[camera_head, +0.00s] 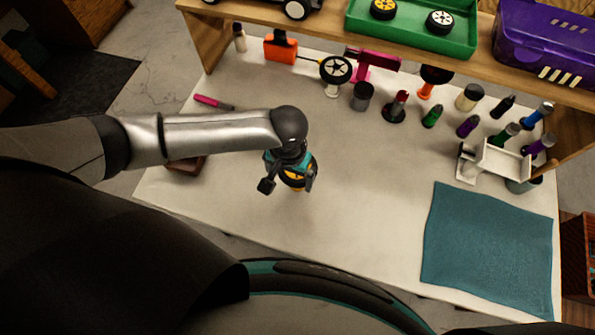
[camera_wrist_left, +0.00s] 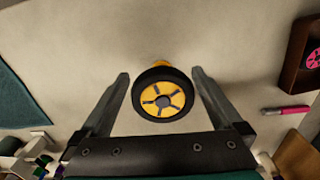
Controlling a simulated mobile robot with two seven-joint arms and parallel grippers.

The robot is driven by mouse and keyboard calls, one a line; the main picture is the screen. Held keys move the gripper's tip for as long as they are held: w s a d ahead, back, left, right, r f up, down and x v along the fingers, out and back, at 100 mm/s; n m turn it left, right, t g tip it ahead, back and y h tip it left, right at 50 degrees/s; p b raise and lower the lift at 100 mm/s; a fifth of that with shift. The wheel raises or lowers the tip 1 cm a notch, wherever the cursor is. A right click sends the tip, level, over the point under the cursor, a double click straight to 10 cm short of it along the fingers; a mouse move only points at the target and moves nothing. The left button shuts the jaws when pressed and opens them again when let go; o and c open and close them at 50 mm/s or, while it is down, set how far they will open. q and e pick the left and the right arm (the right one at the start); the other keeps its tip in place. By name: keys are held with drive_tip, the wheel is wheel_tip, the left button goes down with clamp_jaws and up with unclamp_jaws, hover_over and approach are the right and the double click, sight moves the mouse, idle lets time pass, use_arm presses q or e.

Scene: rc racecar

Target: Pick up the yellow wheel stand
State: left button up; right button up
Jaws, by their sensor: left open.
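The yellow wheel stand shows in the left wrist view as a black tyre with a yellow rim (camera_wrist_left: 162,99), with a bit of yellow base (camera_wrist_left: 160,63) behind it. In the head view the yellow wheel (camera_head: 293,179) is partly hidden under my left gripper (camera_head: 288,184). My left gripper (camera_wrist_left: 160,92) is open, with one finger on each side of the wheel. Gaps show between the fingers and the tyre, so they look apart. The stand is on the white table (camera_head: 350,215). My right gripper is not in view.
A teal mat (camera_head: 488,250) lies at the right of the table. Several bottles, tools and other wheel stands line the back, below a shelf with a green tray (camera_head: 410,35) and purple box (camera_head: 545,45). A pink pen (camera_head: 213,102) lies at the left. The table's middle is clear.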

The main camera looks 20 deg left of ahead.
use_arm(q)
drive_tip(key=shift+f, duration=0.55)
drive_tip(key=shift+r, duration=0.1)
clamp_jaws()
idle(0.4)
